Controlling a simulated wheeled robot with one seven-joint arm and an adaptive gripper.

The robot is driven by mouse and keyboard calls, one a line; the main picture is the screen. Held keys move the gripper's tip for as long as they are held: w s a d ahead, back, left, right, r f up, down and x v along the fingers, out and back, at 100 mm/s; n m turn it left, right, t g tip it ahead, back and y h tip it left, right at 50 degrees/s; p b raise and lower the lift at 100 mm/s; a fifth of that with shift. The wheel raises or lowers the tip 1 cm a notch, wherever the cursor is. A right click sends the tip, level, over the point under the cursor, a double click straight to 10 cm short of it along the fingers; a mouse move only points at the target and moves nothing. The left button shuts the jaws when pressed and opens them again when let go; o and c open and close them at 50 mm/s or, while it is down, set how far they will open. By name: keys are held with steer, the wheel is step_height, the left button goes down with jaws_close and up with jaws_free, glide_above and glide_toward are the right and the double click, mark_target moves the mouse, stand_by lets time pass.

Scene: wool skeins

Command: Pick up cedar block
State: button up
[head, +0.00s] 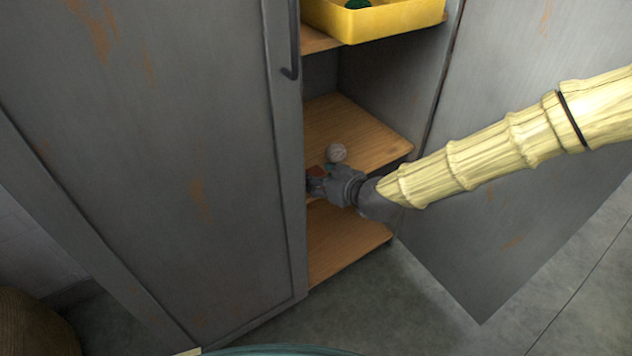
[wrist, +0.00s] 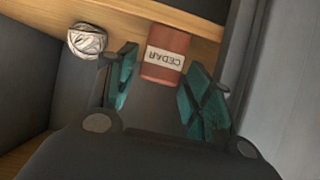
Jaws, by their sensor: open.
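The cedar block (wrist: 165,58) is a small reddish-brown block with a pale label reading CEDAR, upside down in the wrist view. It sits on a wooden cabinet shelf near the shelf's front. My gripper (wrist: 158,88) is open, with its two teal-padded fingers to either side of the near end of the block. I cannot tell whether either finger touches it. In the head view a small reddish part of the block (head: 316,171) shows beside my gripper (head: 318,182); the rest is hidden.
The closed grey door (head: 150,150) stands close at left. A yellow bin (head: 385,18) is on the shelf above. The lower shelf (head: 340,240) looks empty.

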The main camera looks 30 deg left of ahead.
mark_target(315, 175)
steer(key=shift+b+x, duration=0.3)
steer(key=shift+x, duration=1.45)
steer(key=shift+c, duration=0.4)
steer(key=c, duration=0.7)
steer(key=shift+r, duration=0.15)
